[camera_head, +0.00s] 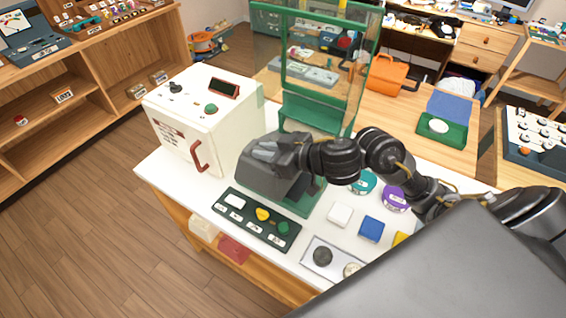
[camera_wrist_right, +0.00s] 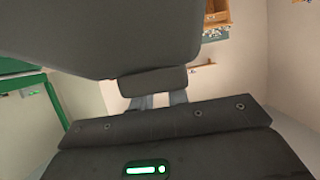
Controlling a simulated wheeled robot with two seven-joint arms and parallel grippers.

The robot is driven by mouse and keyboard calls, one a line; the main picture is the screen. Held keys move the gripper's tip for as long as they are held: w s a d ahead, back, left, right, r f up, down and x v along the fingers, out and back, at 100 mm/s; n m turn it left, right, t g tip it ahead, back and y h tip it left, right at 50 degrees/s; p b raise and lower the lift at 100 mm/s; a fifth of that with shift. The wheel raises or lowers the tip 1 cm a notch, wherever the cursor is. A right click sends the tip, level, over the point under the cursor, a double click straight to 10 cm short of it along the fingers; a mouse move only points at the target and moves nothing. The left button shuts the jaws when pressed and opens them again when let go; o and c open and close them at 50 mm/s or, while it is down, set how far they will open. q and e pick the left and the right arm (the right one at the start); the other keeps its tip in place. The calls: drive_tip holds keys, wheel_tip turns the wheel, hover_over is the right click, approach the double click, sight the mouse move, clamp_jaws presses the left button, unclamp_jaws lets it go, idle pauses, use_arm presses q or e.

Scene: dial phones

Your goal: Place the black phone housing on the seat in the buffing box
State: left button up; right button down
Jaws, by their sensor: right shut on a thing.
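The black phone housing (camera_head: 262,183) is a dark grey, wedge-shaped shell in the head view. My right gripper (camera_head: 272,155) is shut on its upper part. The housing is at the front of the green-framed buffing box (camera_head: 283,60), above its green base. I cannot tell whether the housing touches the base, and the seat is hidden behind the housing and my gripper. The box's clear front panel looks raised. In the right wrist view a large dark grey surface, likely the housing (camera_wrist_right: 100,35), fills the top, beyond the gripper fingers (camera_wrist_right: 152,100). My left gripper is not in view.
A white box with a red handle (camera_head: 197,157) stands close on the left. A dark panel with coloured buttons (camera_head: 256,219) lies in front. Teal (camera_head: 363,182) and purple (camera_head: 396,198) round tins, small blocks and a tray (camera_head: 333,262) are to the right, under my arm.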

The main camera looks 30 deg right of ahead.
drive_tip(key=w+d+f, duration=0.1)
drive_tip(key=d+f, duration=0.1)
drive_tip(key=w+d+f+b, duration=0.1)
drive_tip(key=w+d+f, duration=0.1)
drive_tip(key=w+d+f+b, duration=0.1)
drive_tip(key=d+f, duration=0.1)
drive_tip(key=shift+w+d+f, duration=0.1)
drive_tip(key=shift+w, duration=0.3)
drive_tip(key=shift+w+d+f, duration=0.2)
drive_tip(key=shift+w+f, duration=0.05)
drive_tip(key=shift+f, duration=0.05)
drive_tip(key=shift+w+d+f, duration=0.1)
drive_tip(key=shift+d+f, duration=0.05)
drive_tip(key=shift+f, duration=0.85)
drive_tip(key=shift+w+d+f, duration=0.1)
drive_tip(key=shift+d+f, duration=0.05)
drive_tip(key=shift+f, duration=0.8)
drive_tip(key=c, duration=1.4)
unclamp_jaws()
drive_tip(key=shift+f, duration=0.15)
drive_tip(key=shift+o, duration=0.2)
